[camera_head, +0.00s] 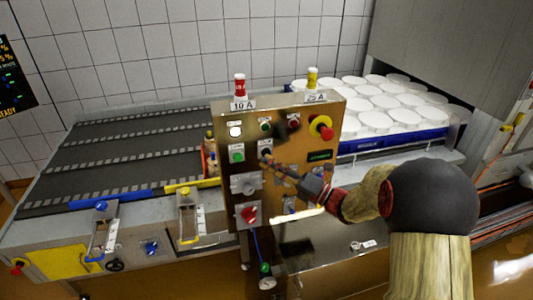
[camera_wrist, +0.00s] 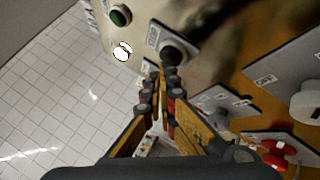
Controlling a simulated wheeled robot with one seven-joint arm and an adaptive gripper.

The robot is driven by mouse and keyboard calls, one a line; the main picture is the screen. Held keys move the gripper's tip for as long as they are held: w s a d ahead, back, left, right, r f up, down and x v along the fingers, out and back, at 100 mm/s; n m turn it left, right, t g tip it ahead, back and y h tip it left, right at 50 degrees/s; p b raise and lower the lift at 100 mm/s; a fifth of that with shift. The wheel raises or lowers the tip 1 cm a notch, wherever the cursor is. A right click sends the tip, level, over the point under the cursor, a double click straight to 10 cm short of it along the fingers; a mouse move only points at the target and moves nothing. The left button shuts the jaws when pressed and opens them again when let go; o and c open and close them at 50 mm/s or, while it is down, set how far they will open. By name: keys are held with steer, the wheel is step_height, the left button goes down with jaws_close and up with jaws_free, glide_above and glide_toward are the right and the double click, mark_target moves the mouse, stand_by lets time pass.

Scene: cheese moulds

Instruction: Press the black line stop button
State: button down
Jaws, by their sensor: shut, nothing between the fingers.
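The black button (camera_wrist: 176,50) sits on the control panel, a dark round cap beside a small label plate in the wrist view. In the head view my gripper's tip covers most of it. My gripper (camera_wrist: 166,76) is shut and empty, its fingertips together and just short of or at the button's edge; I cannot tell whether they touch it. In the head view my gripper (camera_head: 267,160) reaches the panel from the right. The panel (camera_head: 285,143) is a tan, shiny box with several buttons and switches.
Close by are a green button (camera_head: 238,156), a white lamp or button (camera_head: 236,131), a red button (camera_head: 294,122) and a red emergency stop on yellow (camera_head: 321,127). A grey selector (camera_head: 243,184) and a red knob (camera_head: 248,214) sit lower. White moulds (camera_head: 375,120) stand behind right.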

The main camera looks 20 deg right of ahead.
steer(key=shift+s, duration=0.45)
steer(key=s+p, duration=0.3)
steer(key=s, duration=0.2)
stand_by(0.4)
stand_by(0.5)
